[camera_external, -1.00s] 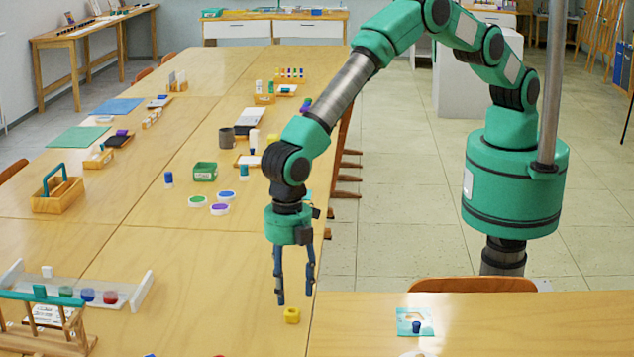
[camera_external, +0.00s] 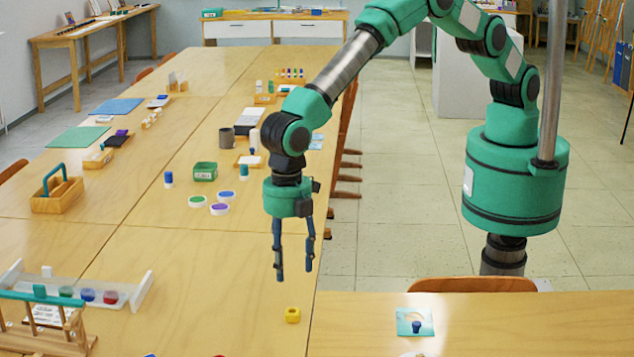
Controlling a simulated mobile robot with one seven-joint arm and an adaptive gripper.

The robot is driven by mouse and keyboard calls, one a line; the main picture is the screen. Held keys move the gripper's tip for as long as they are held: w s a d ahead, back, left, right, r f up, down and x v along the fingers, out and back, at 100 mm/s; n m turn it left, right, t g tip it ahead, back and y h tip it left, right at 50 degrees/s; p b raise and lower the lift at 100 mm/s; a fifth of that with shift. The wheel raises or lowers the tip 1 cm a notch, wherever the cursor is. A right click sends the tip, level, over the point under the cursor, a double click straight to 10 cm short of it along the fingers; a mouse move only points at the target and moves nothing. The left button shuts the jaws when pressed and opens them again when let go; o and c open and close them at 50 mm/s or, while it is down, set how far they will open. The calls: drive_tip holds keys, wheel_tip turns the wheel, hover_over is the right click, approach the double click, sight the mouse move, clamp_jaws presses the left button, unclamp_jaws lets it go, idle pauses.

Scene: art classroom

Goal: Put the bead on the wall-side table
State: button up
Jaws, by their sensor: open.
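The yellow bead (camera_external: 292,315), a small block with a hole in its top, sits on the long wooden table (camera_external: 150,270) near that table's right edge. My gripper (camera_external: 295,272) points down above the bead, open and empty, with clear space between its fingertips and the bead. A narrow wooden table (camera_external: 60,37) stands along the left wall, with small items on it. Another table (camera_external: 238,15) with white drawers stands at the back wall. I cannot tell which of these is the wall-side table.
A rack with coloured pots (camera_external: 88,294) stands front left. A green box (camera_external: 205,171), paint pots (camera_external: 220,208) and a grey mug (camera_external: 226,138) stand farther back. A blue-topped piece on a card (camera_external: 415,322) lies at right. Table space around the bead is clear.

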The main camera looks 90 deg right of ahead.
idle(0.5)
drive_tip(key=w+d+r+m+t, duration=0.1)
drive_tip(key=w+d+r+m, duration=0.1)
drive_tip(key=d+r, duration=0.7)
drive_tip(key=w+d+r+m, duration=0.2)
drive_tip(key=d+r, duration=0.6)
drive_tip(key=r, duration=0.2)
drive_tip(key=s+d+r+m+t+y, duration=0.1)
drive_tip(key=s+d+r+m, duration=0.15)
drive_tip(key=d+r, duration=0.65)
drive_tip(key=s+d+r+m, duration=0.25)
drive_tip(key=d+r, duration=0.45)
drive_tip(key=d, duration=0.4)
drive_tip(key=s+d+r+m+t, duration=0.1)
drive_tip(key=s+d+r+m, duration=0.25)
drive_tip(key=s+d, duration=0.4)
drive_tip(key=s+d+r+m+t, duration=0.15)
drive_tip(key=s+d+r, duration=0.3)
drive_tip(key=d, duration=0.55)
drive_tip(key=s+d+f+m, duration=0.1)
drive_tip(key=s+d+m, duration=0.2)
drive_tip(key=s+d, duration=0.3)
drive_tip(key=s+d+f+m+t+h, duration=0.1)
drive_tip(key=s+d, duration=0.5)
drive_tip(key=s, duration=0.7)
drive_tip(key=shift+f+m, duration=0.8)
drive_tip(key=shift+m, duration=0.2)
